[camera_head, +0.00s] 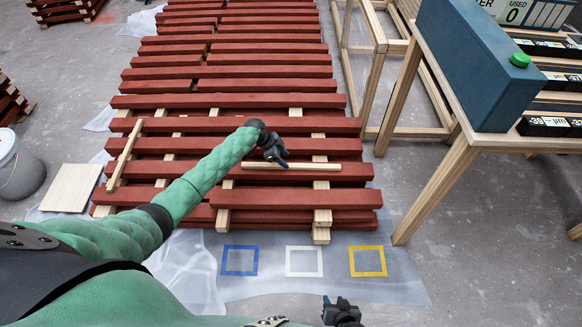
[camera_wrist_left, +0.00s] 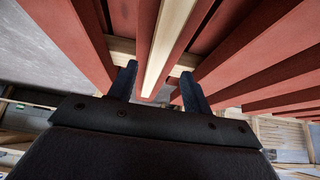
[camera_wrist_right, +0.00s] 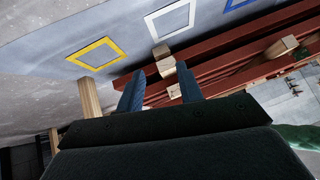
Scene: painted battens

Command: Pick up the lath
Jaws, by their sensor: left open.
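In the left wrist view the lath (camera_wrist_left: 165,45) runs lengthwise between the two fingers. My left gripper (camera_head: 283,163) is over the lath's middle, covering part of it. In its wrist view the fingers (camera_wrist_left: 159,75) are apart, one on each side of the lath, with nothing gripped. Whether they touch it I cannot tell. My right gripper (camera_head: 336,302) is low at the front; its wrist view shows its fingers (camera_wrist_right: 159,78) apart and empty.
Another pale strip (camera_head: 124,153) lies on the stack's left. Blue (camera_head: 239,260), white (camera_head: 304,261) and yellow (camera_head: 368,261) squares mark the sheeted floor in front. A wooden table (camera_head: 470,165) with a blue box (camera_head: 480,70) stands right. A bucket (camera_head: 20,170) stands left.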

